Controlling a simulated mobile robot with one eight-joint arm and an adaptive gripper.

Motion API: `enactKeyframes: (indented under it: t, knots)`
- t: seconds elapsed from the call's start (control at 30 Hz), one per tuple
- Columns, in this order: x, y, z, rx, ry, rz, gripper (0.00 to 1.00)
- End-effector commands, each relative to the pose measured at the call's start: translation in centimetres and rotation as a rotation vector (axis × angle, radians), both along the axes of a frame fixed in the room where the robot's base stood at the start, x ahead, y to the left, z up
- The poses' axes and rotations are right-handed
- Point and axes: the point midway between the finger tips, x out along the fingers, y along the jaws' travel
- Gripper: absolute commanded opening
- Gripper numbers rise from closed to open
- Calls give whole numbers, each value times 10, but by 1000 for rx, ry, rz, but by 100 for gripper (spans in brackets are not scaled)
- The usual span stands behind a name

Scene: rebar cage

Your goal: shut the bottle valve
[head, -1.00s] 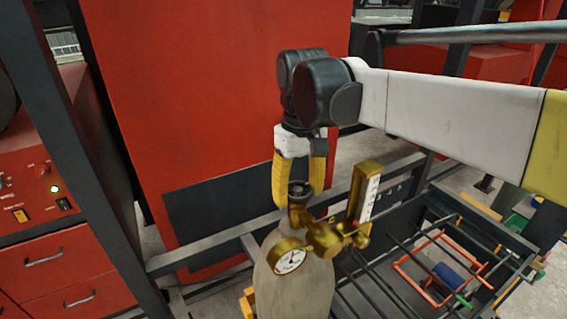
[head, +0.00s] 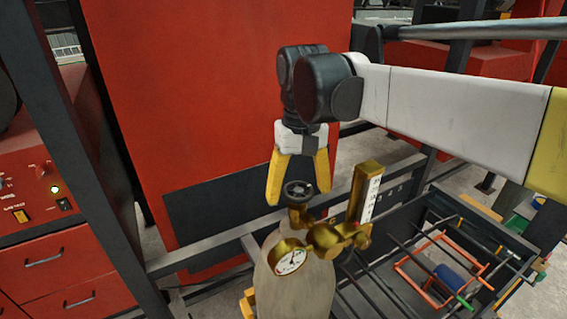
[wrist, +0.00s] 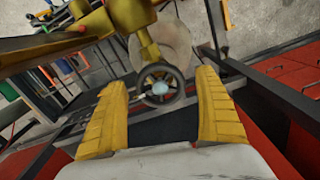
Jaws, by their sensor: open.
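The gas bottle (head: 300,292) stands upright at the bottom centre of the head view. Its valve has a small dark round handwheel (head: 298,190) on top, with brass fittings, a round gauge (head: 290,261) and a flowmeter tube (head: 366,194) attached. My gripper (head: 297,196) is open, its yellow fingers pointing down on either side of the handwheel in the head view. In the wrist view the handwheel (wrist: 160,85) shows between and just beyond the fingertips (wrist: 163,82). No contact with the fingers is visible.
A red cabinet panel (head: 215,90) stands behind the bottle. A dark frame post (head: 60,110) and red machine with drawers (head: 50,260) are at left. A dark tray with bars and an orange frame (head: 440,262) lies at right. The flowmeter stands close to my right finger.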

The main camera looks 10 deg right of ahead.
Motion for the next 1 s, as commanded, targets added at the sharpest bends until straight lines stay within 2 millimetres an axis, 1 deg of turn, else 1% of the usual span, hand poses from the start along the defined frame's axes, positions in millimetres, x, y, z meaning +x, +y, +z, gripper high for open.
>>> enactKeyframes:
  t: [0.17,0.3,0.4,0.5,0.6,0.7,1.0]
  knots:
    - [0,0,31,0,0,0,82]
    - [0,0,64,0,0,0,82]
    - [0,0,84,0,0,0,82]
    - [0,0,100,0,0,0,82]
    - [0,0,110,0,0,-1,82]
    - [0,0,114,0,0,-1,82]
    - [0,0,115,0,0,0,82]
